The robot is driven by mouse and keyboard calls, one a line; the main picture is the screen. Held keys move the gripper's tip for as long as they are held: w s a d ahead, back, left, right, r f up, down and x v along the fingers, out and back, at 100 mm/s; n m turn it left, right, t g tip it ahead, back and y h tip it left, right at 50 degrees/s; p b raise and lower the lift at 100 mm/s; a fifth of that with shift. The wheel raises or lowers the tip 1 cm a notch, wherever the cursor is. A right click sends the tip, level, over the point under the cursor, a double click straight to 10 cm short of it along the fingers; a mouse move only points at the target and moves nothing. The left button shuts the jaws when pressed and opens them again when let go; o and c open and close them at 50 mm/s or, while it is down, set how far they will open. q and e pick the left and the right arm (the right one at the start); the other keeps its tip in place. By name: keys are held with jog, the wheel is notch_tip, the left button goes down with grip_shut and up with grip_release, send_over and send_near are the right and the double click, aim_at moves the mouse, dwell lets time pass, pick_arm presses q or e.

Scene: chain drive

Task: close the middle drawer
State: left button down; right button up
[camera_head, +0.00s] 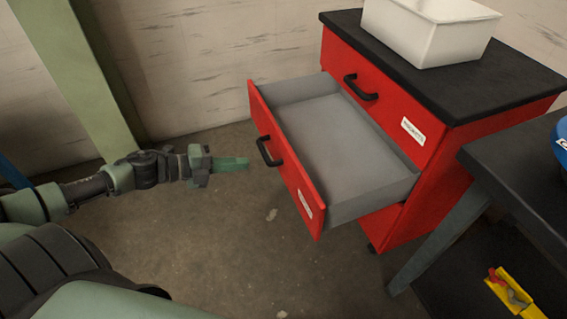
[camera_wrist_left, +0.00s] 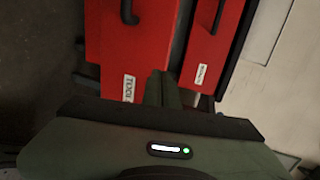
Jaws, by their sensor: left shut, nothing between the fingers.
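The red cabinet (camera_head: 440,150) stands at the right with a black top. Its middle drawer (camera_head: 290,165) is pulled far out, and its grey inside looks empty. The drawer front has a black handle (camera_head: 268,151) and a white label; the front also shows in the left wrist view (camera_wrist_left: 125,60). My left gripper (camera_head: 246,163) is shut and empty. In the head view its green fingertips appear just left of the drawer front, near the handle. I cannot tell whether they touch it. The left wrist view shows the fingers (camera_wrist_left: 163,88) together. My right gripper is not in view.
The top drawer (camera_head: 385,100) is shut, with its own black handle. A white bin (camera_head: 428,35) sits on the cabinet top. A dark table (camera_head: 520,165) with a blue object (camera_head: 562,140) stands close at the right. A green post (camera_head: 85,75) stands at the left. Floor before the drawer is clear.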

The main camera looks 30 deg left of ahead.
pick_arm(q)
jog(key=b, duration=0.1)
send_near(290, 157)
jog(key=f, duration=0.1)
jog(key=x, duration=0.5)
jog(key=shift+w+d+r, duration=0.15)
jog(key=shift+d+r, duration=0.15)
jog(key=shift+w+d, duration=0.35)
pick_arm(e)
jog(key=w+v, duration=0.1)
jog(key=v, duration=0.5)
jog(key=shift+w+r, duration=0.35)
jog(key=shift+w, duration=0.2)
